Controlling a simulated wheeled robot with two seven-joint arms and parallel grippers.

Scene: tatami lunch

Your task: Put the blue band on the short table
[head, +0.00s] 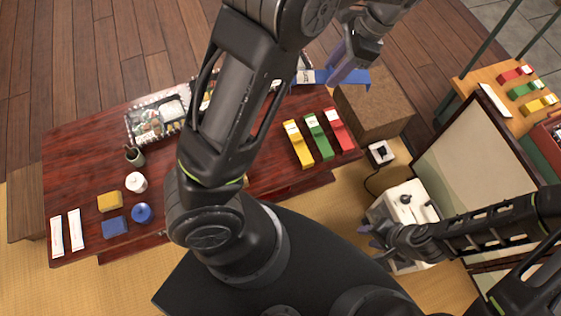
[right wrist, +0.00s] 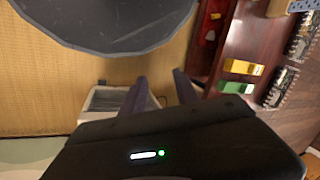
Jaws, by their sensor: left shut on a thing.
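My left gripper (head: 350,68) is shut on the blue band (head: 318,77), a long blue strip with a white label, near the far right end of the dark red table (head: 80,160). The band's height above the surface is hard to tell. A shorter light-wood table (head: 470,84) stands at the upper right, holding red (head: 515,74), green (head: 525,88) and yellow (head: 541,104) bands and a white strip (head: 494,101). My right gripper (head: 372,240) is open and empty beside a white box (head: 408,200); its parted fingers show in the right wrist view (right wrist: 160,92).
Yellow (head: 299,145), green (head: 319,136) and red (head: 339,129) bands lie on the dark red table. A brown block (head: 375,105) stands at its right end. A pale panel (head: 470,150) stands between my right arm and the light-wood table.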

